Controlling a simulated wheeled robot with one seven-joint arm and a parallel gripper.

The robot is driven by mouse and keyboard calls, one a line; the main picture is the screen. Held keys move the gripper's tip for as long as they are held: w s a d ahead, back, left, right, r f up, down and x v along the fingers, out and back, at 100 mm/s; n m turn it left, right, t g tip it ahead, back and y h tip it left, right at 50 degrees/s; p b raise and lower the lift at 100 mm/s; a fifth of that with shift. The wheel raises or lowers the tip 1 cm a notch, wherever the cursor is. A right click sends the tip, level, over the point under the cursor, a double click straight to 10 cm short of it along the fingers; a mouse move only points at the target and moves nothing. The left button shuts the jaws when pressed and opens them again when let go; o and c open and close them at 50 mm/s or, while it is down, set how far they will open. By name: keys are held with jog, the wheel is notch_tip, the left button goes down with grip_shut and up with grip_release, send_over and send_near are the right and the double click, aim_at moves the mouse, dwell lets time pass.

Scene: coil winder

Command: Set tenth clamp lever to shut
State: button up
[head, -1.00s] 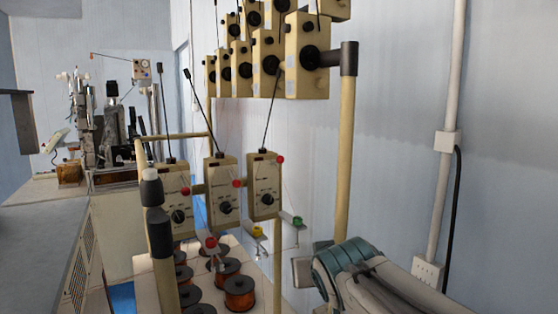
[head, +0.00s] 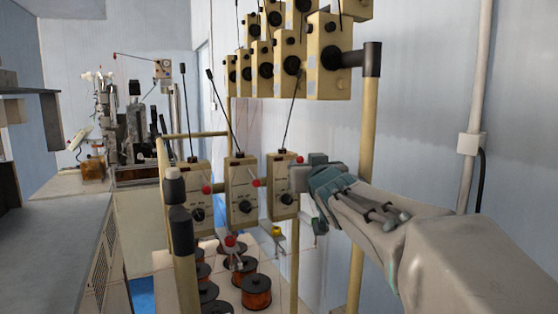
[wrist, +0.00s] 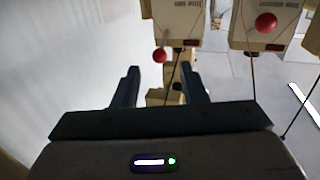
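Three cream tension boxes stand in a row in the head view: left (head: 196,205), middle (head: 242,195) and right (head: 283,185). Each has a black dial, a thin rod rising from it and a red ball. I cannot tell which lever is the tenth clamp lever. My gripper (head: 306,182) is just right of the right box, near its red ball (head: 299,160). The wrist view shows my gripper (wrist: 160,86) open, with nothing between its fingers. There a red ball (wrist: 160,55) appears beyond the fingers, another red ball (wrist: 265,22) to the right.
More cream boxes (head: 328,57) hang in rows above on a cream post (head: 363,150). Lower arms carry a red knob (head: 230,241) and a yellow knob (head: 277,231). Copper spools (head: 256,292) stand below. A wall is at right, a grey bench (head: 55,240) at left.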

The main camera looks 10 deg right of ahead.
aim_at(301, 161)
jog(key=w, duration=0.6)
jog(key=shift+w+a, duration=0.1)
jog(key=shift+w, duration=0.2)
grip_shut()
